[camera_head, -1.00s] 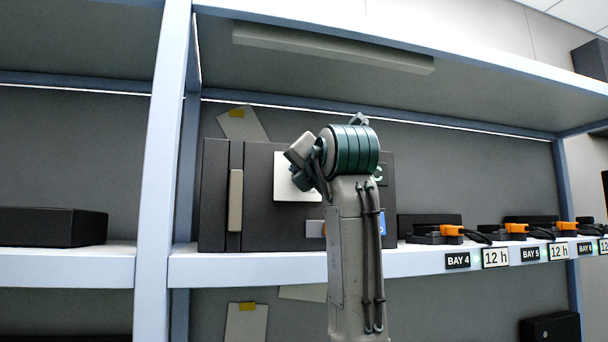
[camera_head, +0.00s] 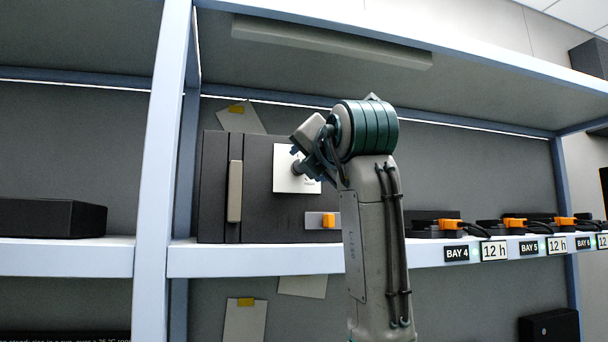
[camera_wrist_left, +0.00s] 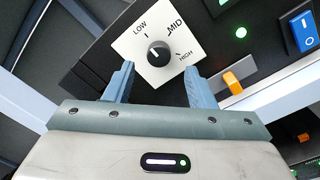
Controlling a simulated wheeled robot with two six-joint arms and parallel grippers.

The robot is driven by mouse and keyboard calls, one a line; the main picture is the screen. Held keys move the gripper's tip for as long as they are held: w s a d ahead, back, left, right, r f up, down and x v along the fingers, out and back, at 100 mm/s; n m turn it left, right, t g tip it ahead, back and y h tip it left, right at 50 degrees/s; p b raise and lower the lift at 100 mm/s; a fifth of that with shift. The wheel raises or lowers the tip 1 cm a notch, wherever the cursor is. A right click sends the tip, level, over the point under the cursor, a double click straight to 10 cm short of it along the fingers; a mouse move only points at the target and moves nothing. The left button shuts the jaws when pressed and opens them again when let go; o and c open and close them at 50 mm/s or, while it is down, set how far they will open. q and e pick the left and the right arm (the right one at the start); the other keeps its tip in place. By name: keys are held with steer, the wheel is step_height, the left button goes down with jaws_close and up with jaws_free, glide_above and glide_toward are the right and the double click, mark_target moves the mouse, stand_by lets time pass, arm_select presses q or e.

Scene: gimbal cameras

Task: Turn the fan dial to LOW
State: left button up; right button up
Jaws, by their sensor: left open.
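The fan dial (camera_wrist_left: 159,53) is a round black knob on a white plate (camera_wrist_left: 185,33) marked LOW, MID and HIGH, on the front of a dark box. In the wrist view a small pale mark sits on the knob's left side; its exact setting is hard to tell. In the head view the plate (camera_head: 284,182) shows, partly covered by my gripper. My left gripper (camera_wrist_left: 158,70) is open and empty, its fingertips below the knob on either side and apart from it. In the head view it (camera_head: 298,164) is in front of the plate. My right gripper is not in view.
An orange switch (camera_wrist_left: 233,83) and a blue rocker switch (camera_wrist_left: 303,28) are right of the dial. The dark box (camera_head: 258,205) stands on a shelf beside an upright post (camera_head: 162,170). Devices with orange parts (camera_head: 449,226) line the shelf to the right.

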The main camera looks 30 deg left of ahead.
arm_select(q)
steer(key=b+v, duration=0.1)
steer(key=v, duration=0.5)
steer(key=shift+s+d+b, duration=0.15)
steer(key=shift+b, duration=0.2)
